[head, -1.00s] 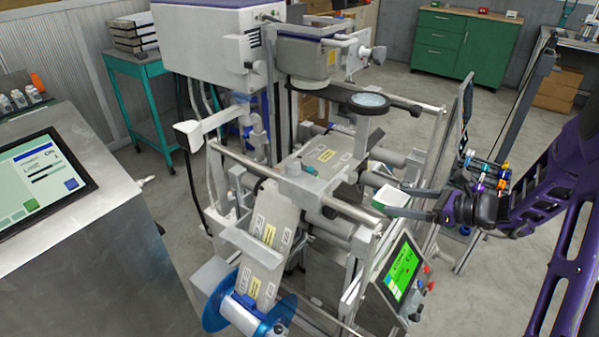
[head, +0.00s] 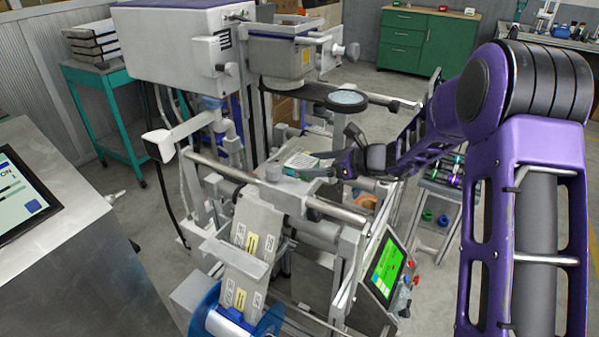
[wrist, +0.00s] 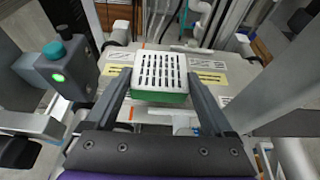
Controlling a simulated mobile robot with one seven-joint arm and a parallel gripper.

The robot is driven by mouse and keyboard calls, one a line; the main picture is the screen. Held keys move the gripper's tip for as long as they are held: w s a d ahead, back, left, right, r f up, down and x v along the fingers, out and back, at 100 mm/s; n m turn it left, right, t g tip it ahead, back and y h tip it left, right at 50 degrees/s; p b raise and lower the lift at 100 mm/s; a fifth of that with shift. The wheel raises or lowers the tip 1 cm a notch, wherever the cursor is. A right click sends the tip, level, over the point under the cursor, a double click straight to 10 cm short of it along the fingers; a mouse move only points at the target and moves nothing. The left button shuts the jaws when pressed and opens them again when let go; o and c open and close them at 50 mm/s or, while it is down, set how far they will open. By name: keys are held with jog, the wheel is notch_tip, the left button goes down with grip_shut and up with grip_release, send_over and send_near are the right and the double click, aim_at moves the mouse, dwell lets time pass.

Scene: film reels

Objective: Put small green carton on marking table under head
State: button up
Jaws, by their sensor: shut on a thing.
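The small green carton (wrist: 160,93) has green sides and a white top with rows of dark slots. In the wrist view it sits between the two fingers of my gripper (wrist: 159,80), which is shut on it. In the head view my gripper (head: 313,164) reaches in from the right, and the carton (head: 300,160) shows at its tips, partly hidden. It is over the grey marking table (wrist: 207,64), which carries yellow and white labels. I cannot tell whether the carton touches the table. The marking head (head: 285,58) stands above and behind.
A round lens (head: 346,99) hangs close above my gripper. A grey block with a teal knob (wrist: 55,60) stands left of the fingers. Metal rails (head: 335,209) run in front, and a green-lit screen (head: 386,268) is at the lower right.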

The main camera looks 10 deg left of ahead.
aim_at(298, 160)
jog(key=a, duration=0.1)
jog(key=w+a, duration=0.1)
jog(key=a, duration=0.1)
jog(key=shift+a, duration=0.1)
jog(key=shift+w+a+f+b, duration=0.1)
jog(key=shift+f+b, duration=0.3)
jog(key=shift+f, duration=1.3)
jog(key=shift+f, duration=0.2)
jog(key=o, duration=1.1)
jog(key=shift+o, duration=0.2)
jog(key=shift+d+r, duration=0.25)
jog(key=shift+r, duration=0.05)
jog(key=p+v, duration=0.1)
jog(key=v, duration=1)
jog(key=shift+d, duration=0.3)
